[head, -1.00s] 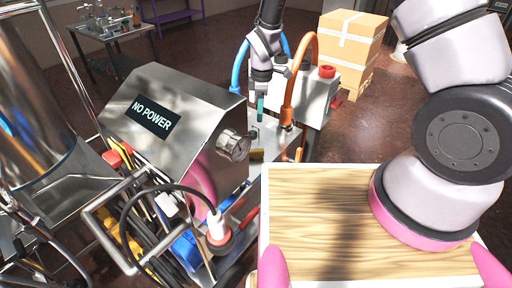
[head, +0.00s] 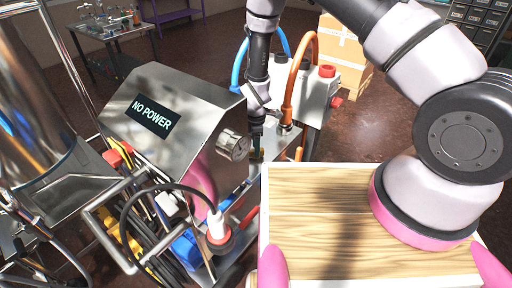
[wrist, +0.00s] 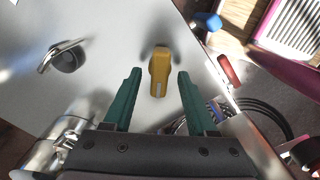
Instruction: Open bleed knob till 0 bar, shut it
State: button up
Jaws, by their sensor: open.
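A yellow knob (wrist: 159,70), which looks like the bleed knob, sits on a grey metal panel (wrist: 105,30) in the wrist view. A pale line marks its near end. My gripper (wrist: 159,76) has its two green fingers apart, one on each side of the knob, with a gap on both sides. In the head view my gripper (head: 256,152) points down beside the steel cabinet, and its fingertips are hard to make out. I cannot read any pressure gauge in these views.
A steel cabinet (head: 185,95) shows a "NO POWER" display (head: 149,117). A white box with a red button (head: 327,71) and blue and orange hoses stands behind my gripper. A metal lever (wrist: 66,57) and a red handle (wrist: 229,70) flank the knob.

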jog(key=shift+f, duration=0.2)
grip_shut()
